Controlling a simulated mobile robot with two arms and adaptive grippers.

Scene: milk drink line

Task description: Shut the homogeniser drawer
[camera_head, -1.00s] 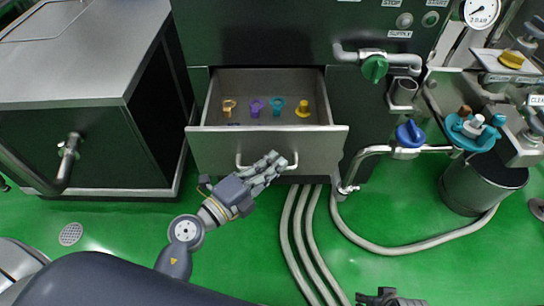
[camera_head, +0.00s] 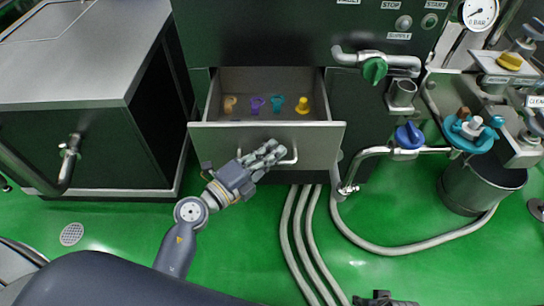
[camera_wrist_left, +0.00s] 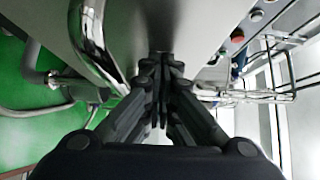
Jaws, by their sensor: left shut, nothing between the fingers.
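The homogeniser drawer (camera_head: 215,148) is partly open below the dark green machine front in the head view. Several small coloured parts stand inside it: tan, purple, teal and yellow. My left gripper (camera_head: 275,150) is shut and empty, its fingertips at the drawer's front panel by the bar handle (camera_head: 293,158). In the left wrist view the shut fingers (camera_wrist_left: 160,60) meet the grey panel, and the chrome handle (camera_wrist_left: 90,40) is beside them. The fingers hide part of the handle in the head view. The right gripper (camera_head: 383,299) shows only as a dark piece at the bottom edge.
A steel-topped cabinet (camera_head: 80,60) stands to the left. Hoses (camera_head: 300,240) run over the green floor below the drawer.

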